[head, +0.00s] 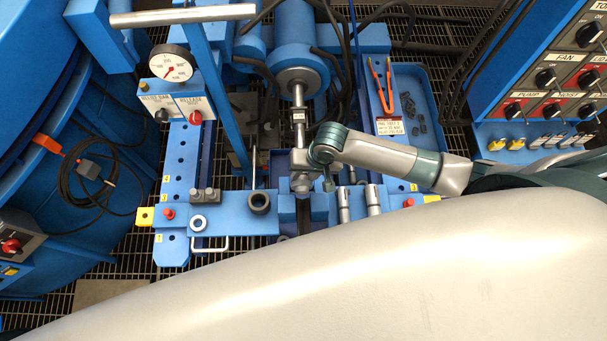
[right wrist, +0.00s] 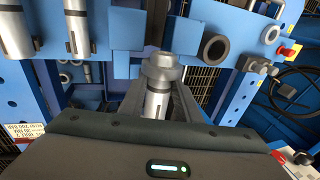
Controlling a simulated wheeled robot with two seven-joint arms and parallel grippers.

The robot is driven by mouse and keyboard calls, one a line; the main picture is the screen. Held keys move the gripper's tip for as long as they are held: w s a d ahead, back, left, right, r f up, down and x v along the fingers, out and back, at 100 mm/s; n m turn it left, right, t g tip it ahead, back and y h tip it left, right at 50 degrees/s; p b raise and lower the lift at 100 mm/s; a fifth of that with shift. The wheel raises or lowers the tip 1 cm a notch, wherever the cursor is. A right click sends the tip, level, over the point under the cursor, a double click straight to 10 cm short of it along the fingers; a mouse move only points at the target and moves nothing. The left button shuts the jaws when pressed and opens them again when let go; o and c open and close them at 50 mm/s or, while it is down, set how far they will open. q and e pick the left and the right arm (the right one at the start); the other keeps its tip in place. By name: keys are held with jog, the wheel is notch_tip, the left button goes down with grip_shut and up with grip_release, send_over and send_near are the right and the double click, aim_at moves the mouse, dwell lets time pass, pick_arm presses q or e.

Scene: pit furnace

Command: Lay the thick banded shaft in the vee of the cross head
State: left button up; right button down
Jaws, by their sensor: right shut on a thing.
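My right gripper (head: 303,172) reaches in from the right over the blue cross head (head: 226,220). In the right wrist view its dark fingers are shut on a silver shaft with a thick grey collar (right wrist: 162,68), which I take for the thick banded shaft. In the head view the collared end (head: 301,187) shows below the gripper, by two blue blocks (head: 287,209). In the right wrist view the collar sits near the gap between those blocks (right wrist: 180,35). I cannot tell whether it touches them, and the vee itself is not clear. My left gripper is out of view.
A dark ring (head: 259,202) lies to the left. The press ram (head: 298,85) is just behind my gripper.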

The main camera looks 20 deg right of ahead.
jog(key=shift+d+b+x, duration=0.25)
jog(key=shift+b+x, duration=0.95)
jog(key=shift+b, duration=0.35)
jog(key=shift+f+b, duration=0.45)
jog(key=shift+f, duration=0.95)
jog(key=shift+s+p, duration=0.15)
jog(key=shift+p, duration=0.9)
dwell(0.4)
jog(key=shift+f, duration=0.4)
dwell(0.7)
jog(key=shift+s, duration=0.1)
jog(key=c, duration=1.2)
grip_release()
jog(key=shift+f, duration=0.1)
jog(key=v, duration=1.7)
jog(key=shift+r+b, duration=0.2)
jog(key=shift+b, duration=0.2)
